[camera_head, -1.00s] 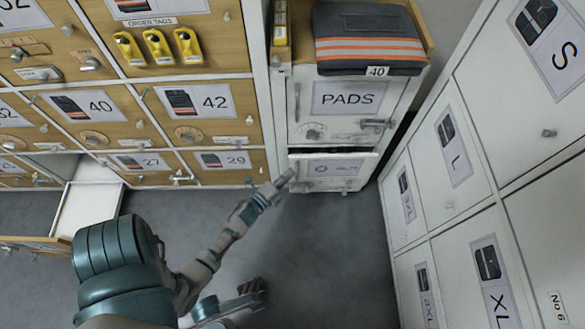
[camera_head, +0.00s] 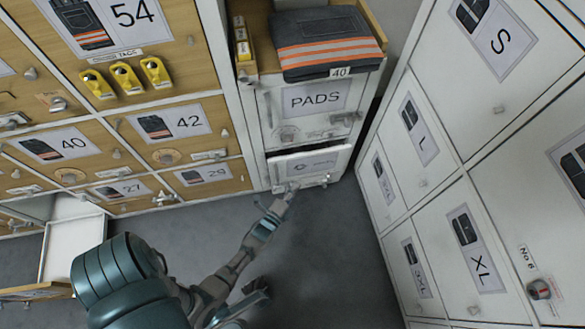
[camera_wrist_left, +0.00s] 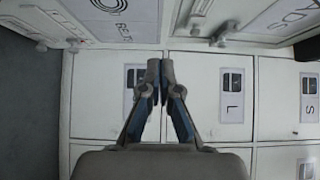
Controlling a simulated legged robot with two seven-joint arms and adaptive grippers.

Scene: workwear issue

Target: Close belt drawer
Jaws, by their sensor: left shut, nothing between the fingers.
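The belt drawer (camera_head: 330,163) is the low white drawer under the PADS drawer (camera_head: 330,98). A dark gap along its top edge shows it standing slightly out. Its label, partly cut off, is at the top left of the wrist view (camera_wrist_left: 125,20). My left gripper (camera_head: 287,188) is at the lower left part of the drawer front in the head view; I cannot tell whether it touches. In the wrist view its fingertips (camera_wrist_left: 160,70) are together with nothing between them.
White lockers (camera_head: 440,190) stand close on the right. Wooden lockers (camera_head: 130,150) are on the left, with an open low drawer (camera_head: 72,245) jutting out. A folded dark garment (camera_head: 325,45) lies on top of the PADS cabinet. Grey floor (camera_head: 320,260) is clear between.

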